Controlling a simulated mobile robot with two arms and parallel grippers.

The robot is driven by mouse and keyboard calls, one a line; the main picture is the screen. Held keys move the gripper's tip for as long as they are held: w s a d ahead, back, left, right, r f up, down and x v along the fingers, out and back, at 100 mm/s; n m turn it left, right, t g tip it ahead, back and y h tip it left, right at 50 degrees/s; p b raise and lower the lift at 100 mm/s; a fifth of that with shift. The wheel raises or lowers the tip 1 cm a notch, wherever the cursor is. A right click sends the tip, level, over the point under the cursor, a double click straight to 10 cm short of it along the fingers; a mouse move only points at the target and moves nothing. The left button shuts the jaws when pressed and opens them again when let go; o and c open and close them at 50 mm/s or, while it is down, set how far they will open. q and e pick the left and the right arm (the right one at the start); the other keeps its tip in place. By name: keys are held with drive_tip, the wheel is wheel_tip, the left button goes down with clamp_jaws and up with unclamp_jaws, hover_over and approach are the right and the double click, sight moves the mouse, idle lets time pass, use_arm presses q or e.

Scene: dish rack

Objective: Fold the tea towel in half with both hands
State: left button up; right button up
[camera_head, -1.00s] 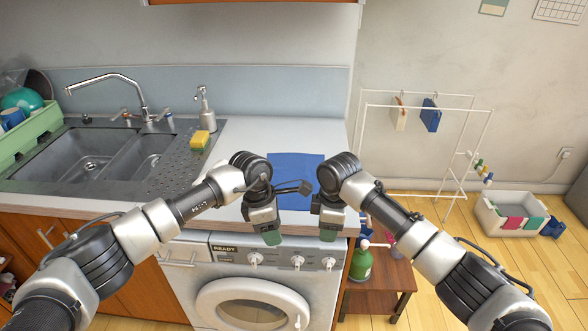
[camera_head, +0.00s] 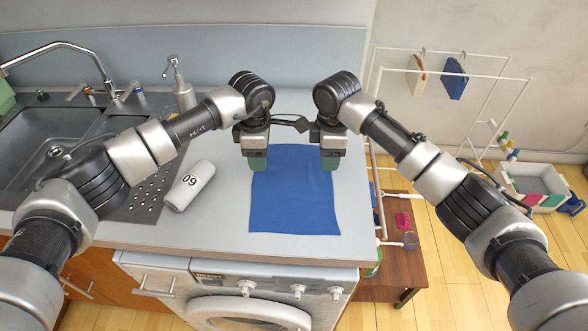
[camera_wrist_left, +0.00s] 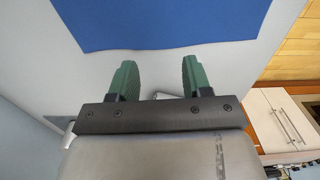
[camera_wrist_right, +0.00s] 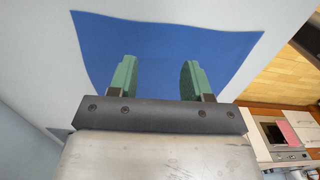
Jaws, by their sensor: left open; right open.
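The blue tea towel (camera_head: 294,200) lies spread out on the light worktop, and its near edge is close to the worktop's front. My left gripper (camera_head: 254,162) is open at the towel's far left corner. In the left wrist view, the towel (camera_wrist_left: 150,22) lies beyond the open fingers (camera_wrist_left: 157,80). My right gripper (camera_head: 331,162) is open at the far right corner. In the right wrist view, the towel (camera_wrist_right: 155,50) shows behind and between the open fingers (camera_wrist_right: 157,80). Both grippers are empty, and contact with the cloth cannot be told.
The sink (camera_head: 42,140) and a soap dispenser (camera_head: 182,88) are further left. A drying rack (camera_head: 440,110) stands right of the worktop. The worktop just left of the towel is clear.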

sight(262, 183)
use_arm(q)
drive_tip(key=shift+s+f, duration=0.7)
drive_tip(key=shift+f, duration=0.35)
use_arm(e)
drive_tip(key=shift+s+f, duration=0.35)
drive_tip(key=shift+f, duration=0.2)
drive_tip(key=shift+s+f, duration=0.3)
drive_tip(key=shift+f, duration=0.2)
use_arm(q)
drive_tip(key=f, duration=0.4)
drive_tip(key=shift+w+f, duration=0.35)
drive_tip(key=shift+w, duration=0.05)
use_arm(e)
drive_tip(key=f, duration=0.4)
drive_tip(key=shift+w+f, duration=0.35)
drive_tip(key=shift+w, duration=0.05)
use_arm(q)
drive_tip(key=shift+f, duration=0.1)
use_arm(e)
drive_tip(key=shift+f, duration=0.15)
use_arm(q)
drive_tip(key=shift+s, duration=0.2)
use_arm(e)
drive_tip(key=shift+s, duration=0.2)
